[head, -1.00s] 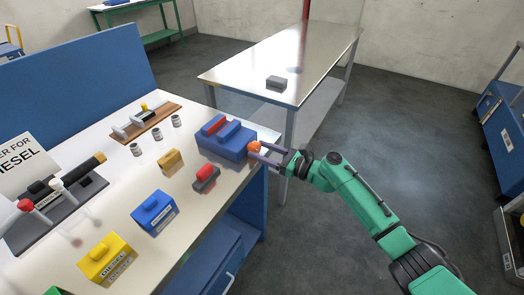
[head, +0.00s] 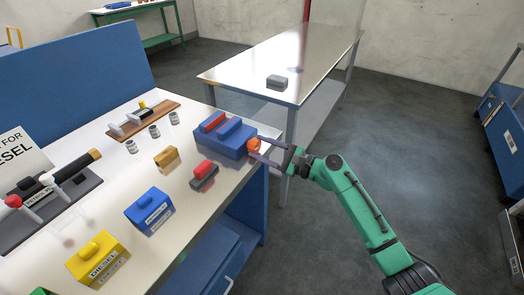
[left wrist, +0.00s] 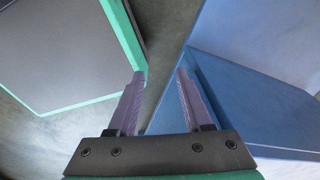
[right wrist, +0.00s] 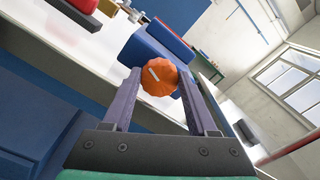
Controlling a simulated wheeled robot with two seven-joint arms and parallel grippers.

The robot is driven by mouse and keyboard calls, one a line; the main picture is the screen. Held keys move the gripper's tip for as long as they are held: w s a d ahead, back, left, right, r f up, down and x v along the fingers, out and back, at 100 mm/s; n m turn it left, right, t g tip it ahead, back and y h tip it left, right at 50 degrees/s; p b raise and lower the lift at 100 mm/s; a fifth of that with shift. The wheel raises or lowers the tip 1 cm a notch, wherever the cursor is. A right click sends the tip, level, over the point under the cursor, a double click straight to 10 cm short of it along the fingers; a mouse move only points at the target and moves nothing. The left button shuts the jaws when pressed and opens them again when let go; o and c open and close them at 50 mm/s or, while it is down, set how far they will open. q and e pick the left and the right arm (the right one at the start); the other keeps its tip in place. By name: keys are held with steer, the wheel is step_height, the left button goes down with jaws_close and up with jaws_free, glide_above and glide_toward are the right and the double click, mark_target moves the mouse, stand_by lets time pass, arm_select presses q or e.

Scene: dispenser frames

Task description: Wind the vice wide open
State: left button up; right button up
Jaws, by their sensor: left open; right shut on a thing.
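The vice (head: 232,143) is a blue block at the bench's right edge, with a blue raised part and a red piece on top. The gap between its jaws is too small to judge. Its round orange knob (head: 254,145) faces right. My right gripper (head: 258,148) is shut on the knob at the vice's side. In the right wrist view the ribbed knob (right wrist: 160,77), with a white mark on its face, sits between the fingertips, with the blue vice body (right wrist: 148,52) behind it. My left gripper (left wrist: 160,74) is open and empty beside a blue panel; it is outside the head view.
The bench (head: 190,222) also holds a red-and-grey block (head: 204,176), a yellow block (head: 168,160), a blue box (head: 150,210), a yellow diesel box (head: 97,259) and several small cylinders. A steel table (head: 300,60) with a grey block (head: 277,81) stands behind. Open floor lies right.

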stand_by(0.3)
steer(key=o, duration=1.4)
